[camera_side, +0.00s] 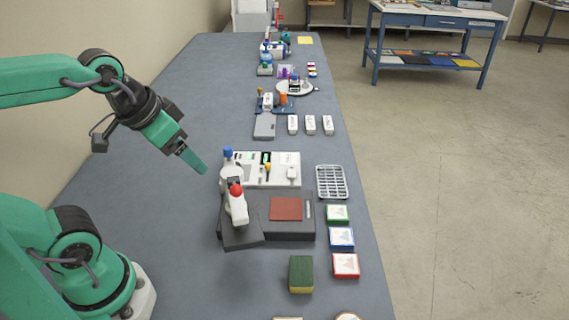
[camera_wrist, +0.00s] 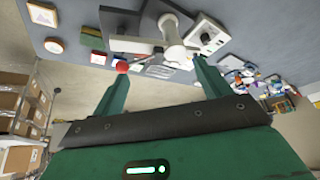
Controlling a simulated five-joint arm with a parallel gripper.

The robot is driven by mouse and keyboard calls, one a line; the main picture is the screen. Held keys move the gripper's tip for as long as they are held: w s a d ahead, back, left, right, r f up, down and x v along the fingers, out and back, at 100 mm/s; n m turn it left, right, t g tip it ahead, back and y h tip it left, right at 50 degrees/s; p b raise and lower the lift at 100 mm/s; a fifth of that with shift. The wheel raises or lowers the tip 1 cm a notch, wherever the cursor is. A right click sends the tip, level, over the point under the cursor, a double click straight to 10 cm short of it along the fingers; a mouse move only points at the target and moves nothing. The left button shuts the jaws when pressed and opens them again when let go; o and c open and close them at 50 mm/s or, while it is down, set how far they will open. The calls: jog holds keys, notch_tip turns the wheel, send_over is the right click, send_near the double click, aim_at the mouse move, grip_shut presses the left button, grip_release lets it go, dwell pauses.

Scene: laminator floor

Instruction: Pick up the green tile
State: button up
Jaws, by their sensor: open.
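The green tile (camera_side: 337,213) is a small flat square with a green border and a pale top. It lies near the right table edge, at the far end of a row with a blue tile (camera_side: 342,238) and a red tile (camera_side: 345,265). My gripper (camera_side: 203,168) is raised above the table, left of a red-knobbed press and well away from the green tile. In the wrist view my gripper (camera_wrist: 160,66) has its fingers spread wide, with nothing between them. Small tiles show beyond the left finger there, too small to tell the green one surely.
The press (camera_side: 237,205) on a dark base, with a brown-red pad (camera_side: 286,208), stands between my gripper and the tiles. A grey rack (camera_side: 331,182) lies just beyond the green tile. A green-and-yellow sponge (camera_side: 301,274) is at the front. The table's left side is clear.

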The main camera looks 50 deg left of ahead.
jog(key=w+d+r+m+g, duration=0.1)
jog(key=w+d+m+g, duration=0.15)
jog(key=w+m, duration=0.55)
jog(key=m+g, duration=0.3)
jog(key=m, duration=1.5)
send_over(338, 212)
jog(key=f, duration=1.7)
jog(key=shift+s+a+f, duration=0.15)
jog(key=shift+s+a, duration=0.1)
jog(key=shift+s, duration=0.15)
jog(key=shift+w+d+f+m, duration=0.15)
jog(key=shift+f+m, duration=0.2)
jog(key=shift+m, duration=0.15)
jog(key=shift+f, duration=1.3)
jog(key=shift+w+f, duration=0.15)
jog(key=shift+f, duration=1.15)
jog(key=shift+w+f, duration=0.1)
jog(key=shift+f, duration=1.2)
